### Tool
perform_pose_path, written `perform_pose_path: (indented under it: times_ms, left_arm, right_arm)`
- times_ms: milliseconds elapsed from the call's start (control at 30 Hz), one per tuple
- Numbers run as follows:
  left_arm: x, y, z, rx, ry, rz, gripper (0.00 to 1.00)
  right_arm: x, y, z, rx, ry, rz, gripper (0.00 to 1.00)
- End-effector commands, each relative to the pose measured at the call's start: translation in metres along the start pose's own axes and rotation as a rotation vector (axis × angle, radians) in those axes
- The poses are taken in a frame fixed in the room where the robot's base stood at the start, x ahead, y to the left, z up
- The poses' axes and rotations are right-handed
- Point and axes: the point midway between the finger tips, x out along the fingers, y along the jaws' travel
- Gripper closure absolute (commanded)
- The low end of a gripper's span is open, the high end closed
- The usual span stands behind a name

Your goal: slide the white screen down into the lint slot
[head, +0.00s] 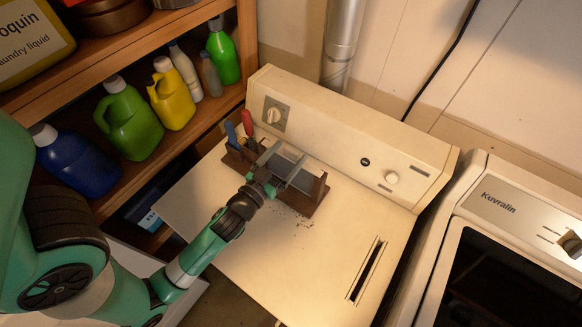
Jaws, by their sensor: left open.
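The lint slot (366,271) is a long dark narrow opening in the dryer's cream top, at the right front. A brown rack (309,200) stands on the dryer top near the back panel. A pale greyish panel, which looks like the white screen (287,152), is at the rack, partly hidden by my left gripper. My left gripper (282,162) is open over the rack, its two fingers spread on either side of the panel. I cannot tell whether the fingers touch it. My right gripper is not in view.
Red- and blue-handled tools (247,123) stand at the rack's left end. Dark crumbs lie in front of the rack. The dryer's control panel (350,145) rises behind. A second machine (510,240) stands at right. Shelves with several bottles are at left.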

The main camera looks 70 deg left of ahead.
Motion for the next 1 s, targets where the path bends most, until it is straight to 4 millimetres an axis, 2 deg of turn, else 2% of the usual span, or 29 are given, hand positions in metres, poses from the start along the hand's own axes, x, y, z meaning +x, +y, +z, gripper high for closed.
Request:
perform_pose_path:
  times_ms: [233,500,567,1000]
  left_arm:
    - [0.041,0.002,-0.002,0.0,0.0,-0.002,0.1]
    - [0.046,0.002,0.001,0.0,0.0,0.0,0.1]
    - [0.046,0.002,0.001,0.0,0.0,0.0,0.19]
    - [0.046,0.002,0.001,0.0,0.0,0.0,0.98]
  right_arm:
    - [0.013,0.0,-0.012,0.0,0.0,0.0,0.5]
    - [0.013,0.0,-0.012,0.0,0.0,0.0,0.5]
    - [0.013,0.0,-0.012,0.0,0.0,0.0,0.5]
    - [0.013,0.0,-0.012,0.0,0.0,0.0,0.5]
